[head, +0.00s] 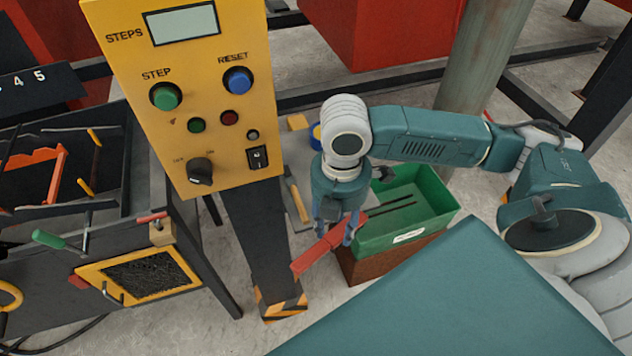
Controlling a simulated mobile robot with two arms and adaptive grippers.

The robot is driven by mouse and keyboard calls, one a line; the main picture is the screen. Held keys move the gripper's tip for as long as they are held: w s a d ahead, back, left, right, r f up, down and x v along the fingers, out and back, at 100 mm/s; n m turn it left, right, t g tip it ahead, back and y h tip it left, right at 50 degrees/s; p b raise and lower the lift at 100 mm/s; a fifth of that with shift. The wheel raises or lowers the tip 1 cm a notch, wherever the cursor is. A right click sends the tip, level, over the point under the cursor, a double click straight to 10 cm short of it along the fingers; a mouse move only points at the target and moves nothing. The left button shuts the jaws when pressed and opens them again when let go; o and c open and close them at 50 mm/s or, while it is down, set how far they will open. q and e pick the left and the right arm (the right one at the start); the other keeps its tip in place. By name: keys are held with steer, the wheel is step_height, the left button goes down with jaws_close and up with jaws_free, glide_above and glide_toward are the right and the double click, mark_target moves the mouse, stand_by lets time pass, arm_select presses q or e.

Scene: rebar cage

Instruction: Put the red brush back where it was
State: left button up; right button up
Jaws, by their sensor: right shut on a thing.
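The red brush (312,258) is in my right gripper (336,228), which points down in the middle of the head view. The fingers are shut around the brush. It lies at a slant, with its lower left end free in front of the yellow panel's post and its upper right end reaching the left side of the green bin (440,192). I cannot tell whether the brush touches the bin. Part of the brush is hidden by the fingers. My left gripper is not in view.
The bin stands on a brown block (352,268) and holds thin dark rods. A yellow control panel (226,150) on a dark post (262,232) stands just left of my gripper. A dark machine (150,215) with coloured handles is farther left. Bare floor shows between.

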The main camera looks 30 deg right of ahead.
steer(key=w+d+p, duration=0.1)
steer(key=w, duration=0.4)
steer(key=w+d+p, duration=0.1)
steer(key=w, duration=0.5)
steer(key=w+d+p, duration=0.2)
steer(key=w, duration=0.3)
steer(key=shift+w, duration=0.55)
steer(key=shift+f, duration=0.2)
step_height(320, 180, down, 2)
steer(key=shift+f+p, duration=0.1)
steer(key=shift+p, duration=0.7)
steer(key=shift+f, duration=0.5)
steer(key=o, duration=1)
